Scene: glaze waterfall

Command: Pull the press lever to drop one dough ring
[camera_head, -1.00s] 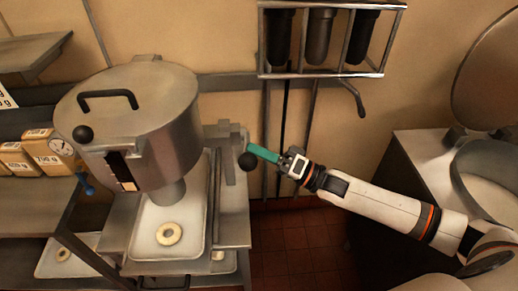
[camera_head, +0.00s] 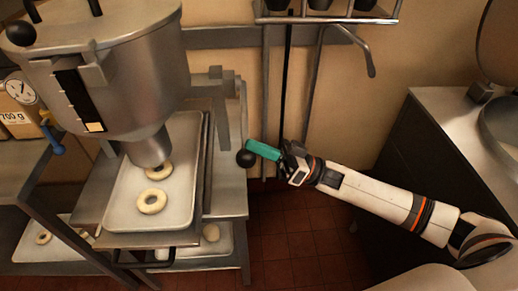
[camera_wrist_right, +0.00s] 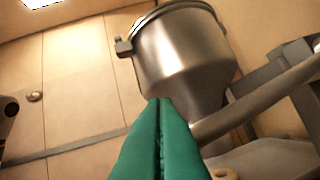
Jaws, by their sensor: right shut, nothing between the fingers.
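The dough press (camera_head: 110,75) is a steel hopper with a nozzle (camera_head: 148,147) at its bottom. Its lever (camera_head: 243,115) hangs down at the right side and ends in a black ball knob (camera_head: 245,158). My right gripper (camera_head: 263,150) has teal fingers, shut with nothing between them; their tips are at the knob's upper right, seemingly touching it. One dough ring (camera_head: 152,201) lies on the tray (camera_head: 182,190). A second ring (camera_head: 158,171) shows right below the nozzle, partly hidden by it. In the right wrist view the shut fingers (camera_wrist_right: 162,120) point toward the hopper (camera_wrist_right: 185,55).
A lower tray (camera_head: 215,245) sits under the press. A rack (camera_head: 325,18) with dark containers hangs on the wall above my right arm. A counter (camera_head: 440,110) with a steel vessel stands at the right. Floor (camera_head: 290,250) shows between the press and counter.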

